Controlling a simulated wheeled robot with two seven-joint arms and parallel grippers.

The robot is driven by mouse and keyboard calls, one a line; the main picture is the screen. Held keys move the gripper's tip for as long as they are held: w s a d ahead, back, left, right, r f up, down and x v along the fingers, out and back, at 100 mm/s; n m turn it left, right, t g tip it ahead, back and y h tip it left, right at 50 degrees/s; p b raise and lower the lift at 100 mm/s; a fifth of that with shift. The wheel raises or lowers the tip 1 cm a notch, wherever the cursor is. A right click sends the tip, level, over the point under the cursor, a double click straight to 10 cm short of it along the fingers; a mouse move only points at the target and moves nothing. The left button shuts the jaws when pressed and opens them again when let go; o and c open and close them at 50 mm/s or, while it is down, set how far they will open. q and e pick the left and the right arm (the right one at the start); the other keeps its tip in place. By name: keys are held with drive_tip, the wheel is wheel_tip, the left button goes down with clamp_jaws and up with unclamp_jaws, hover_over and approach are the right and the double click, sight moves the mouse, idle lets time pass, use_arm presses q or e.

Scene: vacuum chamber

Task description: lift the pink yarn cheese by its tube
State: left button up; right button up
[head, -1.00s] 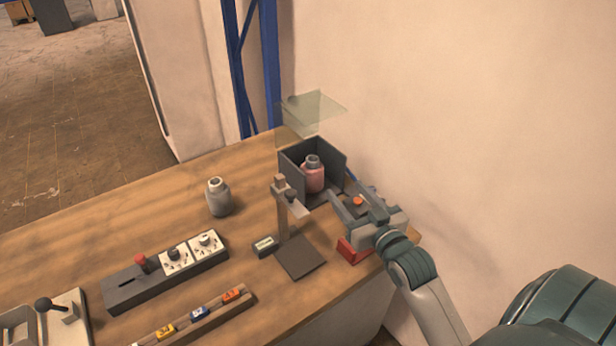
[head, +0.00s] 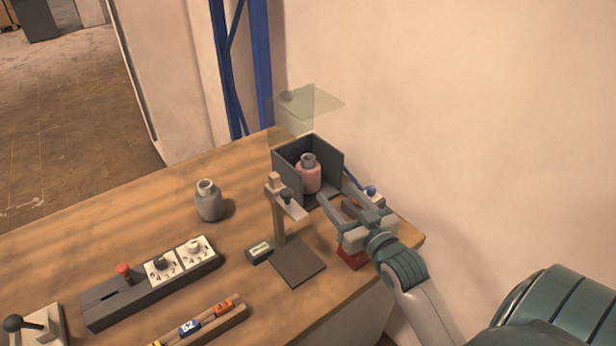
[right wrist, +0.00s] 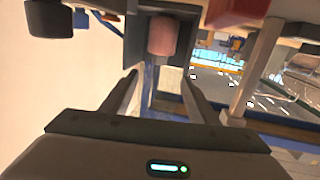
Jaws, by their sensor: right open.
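The pink yarn cheese (head: 312,179) stands upright inside an open-fronted dark grey box (head: 285,184) at the back right of the table. A short grey tube (head: 308,159) rises from its top. My right gripper (head: 338,200) is open and empty in front of the box, to the right, with its fingers pointing toward it. In the right wrist view the pink cheese (right wrist: 162,37) shows beyond the open fingers (right wrist: 158,82), with a gap between. My left gripper is out of view.
A clear pane (head: 310,103) stands above the box. A stand (head: 280,230) with a dark base is left of my gripper. The wall is close behind.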

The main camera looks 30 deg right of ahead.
drive_tip(key=p, duration=0.1)
approach(311, 165)
drive_tip(key=w, duration=0.2)
drive_tip(key=w+p, duration=0.1)
drive_tip(key=w, duration=0.1)
drive_tip(key=w+d, duration=0.1)
drive_tip(key=w, duration=0.1)
drive_tip(key=shift+f, duration=0.25)
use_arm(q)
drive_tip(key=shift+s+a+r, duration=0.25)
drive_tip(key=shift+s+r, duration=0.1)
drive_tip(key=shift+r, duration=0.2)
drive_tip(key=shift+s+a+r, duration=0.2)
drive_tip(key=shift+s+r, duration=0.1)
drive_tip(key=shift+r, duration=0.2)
use_arm(e)
drive_tip(key=shift+w, duration=0.1)
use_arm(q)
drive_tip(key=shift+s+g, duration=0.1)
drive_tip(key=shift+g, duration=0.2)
use_arm(e)
drive_tip(key=shift+w, duration=0.1)
